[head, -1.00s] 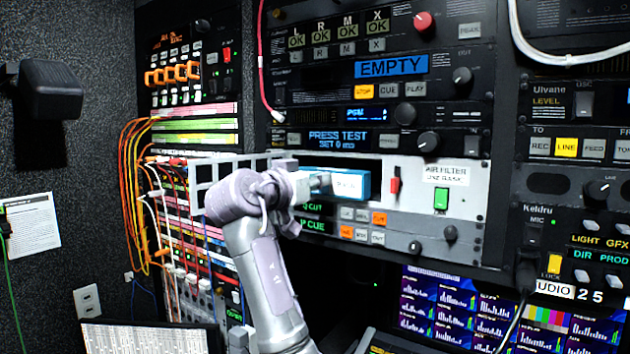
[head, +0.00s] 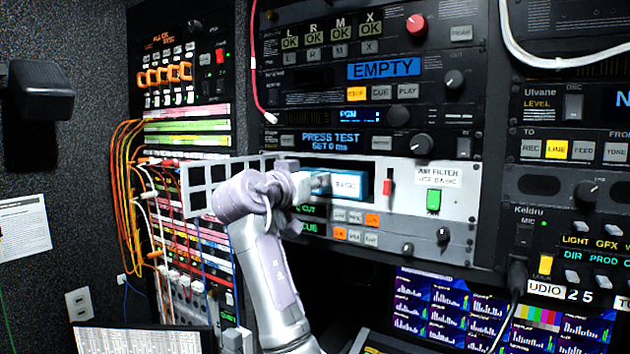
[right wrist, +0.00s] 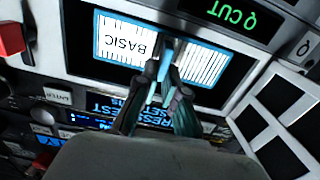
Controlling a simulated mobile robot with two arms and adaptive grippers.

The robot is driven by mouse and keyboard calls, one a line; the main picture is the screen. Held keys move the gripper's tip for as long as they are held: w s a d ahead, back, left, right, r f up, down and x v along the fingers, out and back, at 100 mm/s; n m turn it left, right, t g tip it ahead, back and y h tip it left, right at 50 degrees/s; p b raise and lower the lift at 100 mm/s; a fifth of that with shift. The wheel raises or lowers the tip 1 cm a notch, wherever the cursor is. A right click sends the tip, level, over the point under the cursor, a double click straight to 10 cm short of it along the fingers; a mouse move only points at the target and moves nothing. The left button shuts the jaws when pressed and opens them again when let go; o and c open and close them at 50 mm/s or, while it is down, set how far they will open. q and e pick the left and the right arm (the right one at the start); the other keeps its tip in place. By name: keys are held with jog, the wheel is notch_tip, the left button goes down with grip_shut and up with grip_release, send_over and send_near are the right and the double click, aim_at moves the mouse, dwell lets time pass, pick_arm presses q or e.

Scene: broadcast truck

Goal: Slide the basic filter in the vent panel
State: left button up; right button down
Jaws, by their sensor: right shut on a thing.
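The basic filter (head: 348,185) is a blue-edged block with a white label reading BASIC. It is at the dark slot of the silver vent panel (head: 410,213); how deep it sits is unclear. My right gripper (head: 318,183) is shut on the filter's left part in the head view. In the right wrist view, the fingers (right wrist: 167,72) pinch the filter (right wrist: 120,42) near the middle of its face, between the label and a pleated area. A white grille with square openings (head: 196,176) stands out at the panel's left, partly behind my arm. My left gripper is not in view.
A red latch (head: 388,187) and a green switch (head: 433,200) are to the right of the filter, under the AIR FILTER label (head: 437,176). Orange and red cables (head: 125,190) hang at the left. Monitors (head: 440,310) are below.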

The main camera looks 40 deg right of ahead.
aim_at(328, 196)
jog(key=shift+p+x, duration=0.45)
jog(key=shift+x, duration=1.6)
jog(key=c, duration=1.2)
grip_release()
jog(key=shift+a, duration=0.1)
jog(key=v, duration=1.1)
jog(key=shift+s+a, duration=0.2)
jog(key=shift+a, duration=0.1)
